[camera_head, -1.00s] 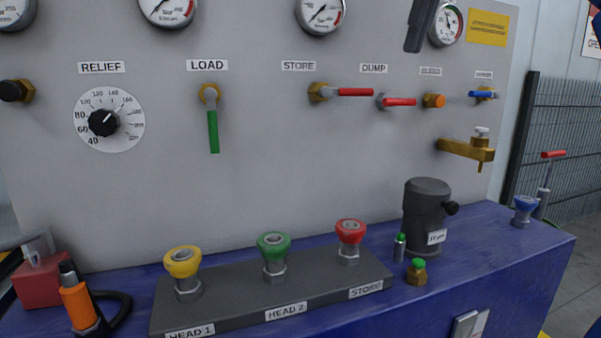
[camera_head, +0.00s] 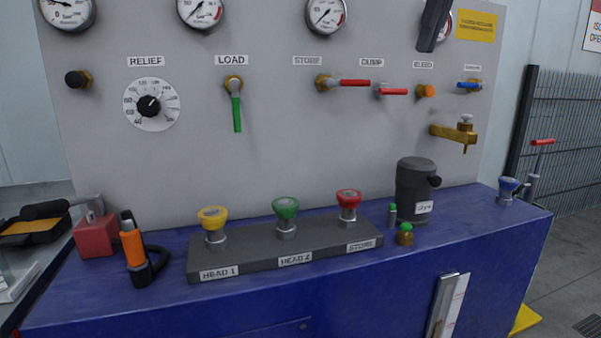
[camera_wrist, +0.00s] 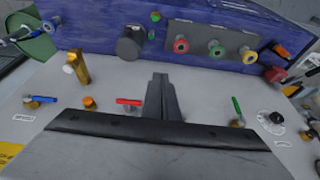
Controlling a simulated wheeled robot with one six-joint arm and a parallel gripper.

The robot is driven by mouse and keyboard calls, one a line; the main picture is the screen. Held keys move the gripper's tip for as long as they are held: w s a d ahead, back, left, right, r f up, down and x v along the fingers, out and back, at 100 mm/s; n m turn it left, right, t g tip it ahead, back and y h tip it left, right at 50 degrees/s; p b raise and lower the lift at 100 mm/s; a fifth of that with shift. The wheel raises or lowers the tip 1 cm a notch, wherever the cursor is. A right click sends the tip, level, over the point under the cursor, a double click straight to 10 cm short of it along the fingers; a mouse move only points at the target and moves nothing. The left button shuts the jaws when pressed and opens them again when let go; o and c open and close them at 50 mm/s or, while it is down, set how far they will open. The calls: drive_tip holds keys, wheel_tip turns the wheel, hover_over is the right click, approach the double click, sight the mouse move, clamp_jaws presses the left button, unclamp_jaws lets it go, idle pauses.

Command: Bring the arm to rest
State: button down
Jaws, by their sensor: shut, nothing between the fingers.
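The fingers appear apart from the valves; the exact gap to the panel cannot be told. The rest of the arm is outside the head view.
The blue bench (camera_head: 400,270) carries a dark block with yellow (camera_head: 213,218), green (camera_head: 286,208) and red (camera_head: 348,200) couplings. A dark cylinder (camera_head: 413,180) stands right of it. Valve handles, such as the green lever (camera_head: 236,113), stick out from the panel. A mesh fence (camera_head: 570,130) is at right.

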drive_tip(key=s+d+f+m, duration=0.1)
drive_tip(key=s+f, duration=0.5)
drive_tip(key=f, duration=1.2)
drive_tip(key=s+d+f+m, duration=0.1)
drive_tip(key=s+d+f, duration=0.2)
drive_tip(key=f, duration=1.5)
drive_tip(key=s+d+f+m+t+h, duration=0.1)
drive_tip(key=s+d+f, duration=0.2)
drive_tip(key=s+f, duration=0.6)
wheel_tip(320, 180, down, 9)
